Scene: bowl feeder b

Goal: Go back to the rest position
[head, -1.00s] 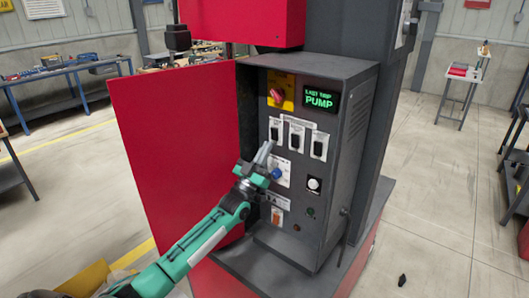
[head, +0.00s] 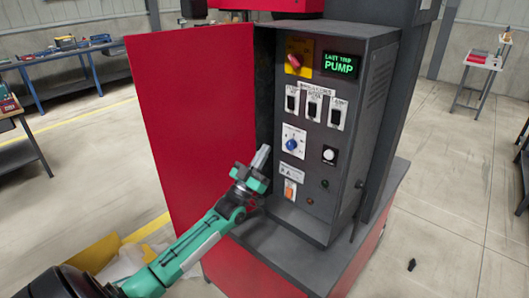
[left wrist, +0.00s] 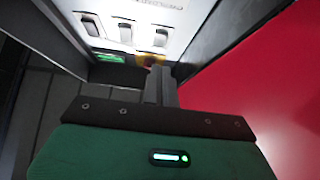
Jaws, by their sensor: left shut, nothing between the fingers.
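My left gripper (head: 261,157) is shut and empty. It stands in front of the lower left part of the grey control panel (head: 316,190), apart from it in the head view, just left of the blue knob (head: 291,145). In the left wrist view its closed fingers (left wrist: 160,82) point toward the panel's switches (left wrist: 158,37). My right gripper is not in view.
The open red door (head: 195,120) stands left of the panel, close to my left arm. The panel has a red knob on a yellow plate (head: 297,57), a green-lit "LAST TRIP PUMP" display (head: 341,65) and an orange switch (head: 290,189). Open floor (head: 440,215) lies to the right.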

